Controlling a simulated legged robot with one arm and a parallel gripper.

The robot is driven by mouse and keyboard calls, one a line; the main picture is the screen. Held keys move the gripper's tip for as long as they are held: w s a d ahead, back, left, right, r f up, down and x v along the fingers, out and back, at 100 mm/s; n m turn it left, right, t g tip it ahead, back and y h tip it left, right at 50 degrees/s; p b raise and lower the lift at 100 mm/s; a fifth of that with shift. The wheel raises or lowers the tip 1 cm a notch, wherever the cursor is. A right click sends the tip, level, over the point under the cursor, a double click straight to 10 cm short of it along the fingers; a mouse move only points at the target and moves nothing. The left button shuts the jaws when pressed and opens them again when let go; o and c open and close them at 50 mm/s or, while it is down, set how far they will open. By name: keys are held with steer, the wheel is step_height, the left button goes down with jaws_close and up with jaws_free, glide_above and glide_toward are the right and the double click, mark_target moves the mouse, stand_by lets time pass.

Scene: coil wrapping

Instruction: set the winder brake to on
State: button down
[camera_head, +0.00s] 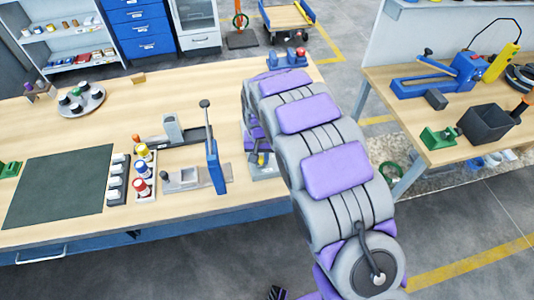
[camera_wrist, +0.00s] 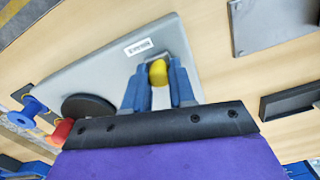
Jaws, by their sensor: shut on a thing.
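In the wrist view, the blue fingers of my gripper (camera_wrist: 158,78) are shut on a small yellow knob (camera_wrist: 158,69), which I take for the winder's brake knob. The knob sits over a grey base plate (camera_wrist: 100,68) with a white label. A black disc (camera_wrist: 88,106), a blue spool-like part (camera_wrist: 33,106) and a red knob (camera_wrist: 62,130) lie to the left on or beside that plate. In the head view, my arm hides most of this device and the gripper. Whether the brake is on or off cannot be told.
On the wooden bench, a blue lever press (camera_head: 214,165) stands left of my arm. A dark green mat (camera_head: 60,187), several coloured spools (camera_head: 142,170) and a round grey tray (camera_head: 80,102) lie farther left. A second bench (camera_head: 450,140) stands at the right.

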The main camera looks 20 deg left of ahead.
steer(key=c, duration=1.2)
jaws_free()
steer(key=shift+s+a+r, duration=0.1)
steer(key=shift+s+a, duration=0.05)
steer(key=shift+a, duration=0.05)
steer(key=shift+c, duration=0.2)
steer(key=o, duration=0.3)
steer(key=shift+a, duration=0.25)
steer(key=shift+d, duration=0.15)
steer(key=shift+d+r, duration=0.1)
steer(key=shift+r, duration=0.15)
step_height(320, 180, up, 16)
steer(key=p, duration=0.2)
steer(key=shift+a+r, duration=0.25)
